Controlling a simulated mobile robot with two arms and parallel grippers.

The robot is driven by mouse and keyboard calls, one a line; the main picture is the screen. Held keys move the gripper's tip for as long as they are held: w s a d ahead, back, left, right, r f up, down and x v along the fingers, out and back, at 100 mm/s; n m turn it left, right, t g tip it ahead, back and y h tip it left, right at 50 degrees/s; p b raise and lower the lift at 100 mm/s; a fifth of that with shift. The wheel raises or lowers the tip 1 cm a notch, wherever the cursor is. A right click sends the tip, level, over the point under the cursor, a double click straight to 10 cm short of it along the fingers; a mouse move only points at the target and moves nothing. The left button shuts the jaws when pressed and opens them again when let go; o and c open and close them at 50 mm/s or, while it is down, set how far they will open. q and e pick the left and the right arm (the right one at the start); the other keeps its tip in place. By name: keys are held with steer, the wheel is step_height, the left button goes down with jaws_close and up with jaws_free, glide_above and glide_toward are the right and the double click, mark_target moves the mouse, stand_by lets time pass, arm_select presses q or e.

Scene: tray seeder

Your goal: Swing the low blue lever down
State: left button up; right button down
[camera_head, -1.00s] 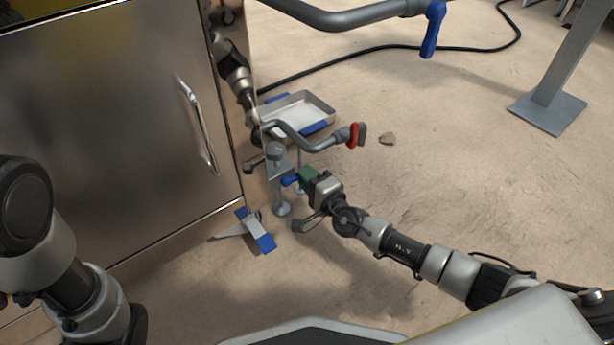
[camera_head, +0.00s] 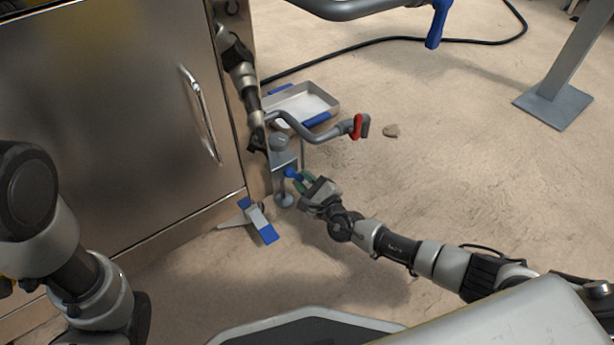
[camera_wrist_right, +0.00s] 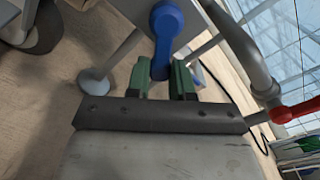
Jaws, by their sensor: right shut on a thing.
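The low blue lever (camera_head: 293,174) sits on the front of a small grey stand beside the steel cabinet. In the right wrist view the lever (camera_wrist_right: 165,38) hangs from a round blue hub, with its lower end between the green fingertips. My right gripper (camera_head: 303,182) is shut on the lever, and its fingertips (camera_wrist_right: 161,80) are on either side of it. My left gripper is out of view; only my left arm shows at the left.
A grey pipe with a red handle (camera_head: 361,127) bends out just above the lever. A metal tray (camera_head: 334,104) lies behind. A blue-ended pedal (camera_head: 264,228) is on the floor in front. Another blue lever (camera_head: 437,24) hangs higher. Open floor lies to the right.

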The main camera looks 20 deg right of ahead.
steer(key=shift+s+a+f+m, duration=0.2)
steer(key=shift+a+m, duration=0.3)
steer(key=shift+m, duration=0.85)
steer(key=shift+s+a+f+m, duration=0.2)
steer(key=shift+a+m, duration=0.25)
steer(key=shift+m, duration=0.85)
steer(key=shift+s+a+f+m, duration=0.2)
steer(key=shift+a+m, duration=0.3)
steer(key=shift+m, duration=0.85)
steer(key=c, duration=1)
jaws_free()
steer(key=shift+p+v, duration=2.45)
steer(key=shift+v, duration=2.9)
